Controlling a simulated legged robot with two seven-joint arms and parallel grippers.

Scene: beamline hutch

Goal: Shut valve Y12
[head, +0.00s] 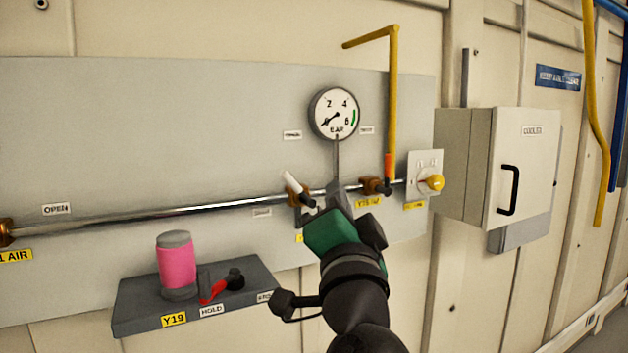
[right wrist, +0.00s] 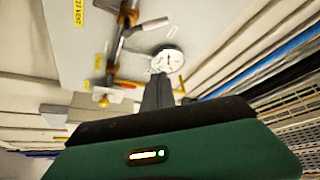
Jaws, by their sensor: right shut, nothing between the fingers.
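A valve with a white lever (head: 295,183) sits on the horizontal pipe, left of and below the gauge. Its lever points up and left, at an angle across the pipe. The yellow tag below it is mostly hidden by my gripper. In the right wrist view the white lever (right wrist: 152,24) shows near the top; a yellow tag (right wrist: 78,12) beside it seems to end in VENT, but I cannot read Y12 for certain. My right gripper (head: 335,192) is shut and empty, just right of this valve. I cannot tell whether it touches the valve. My left gripper is not in view.
A gauge (head: 334,113) stands above the pipe. To the right are a valve with an upright orange lever (head: 388,166), a yellow knob (head: 433,183) and a cooler box (head: 522,165). A shelf (head: 140,319) below left carries a pink cylinder (head: 177,268) and a red lever (head: 212,292).

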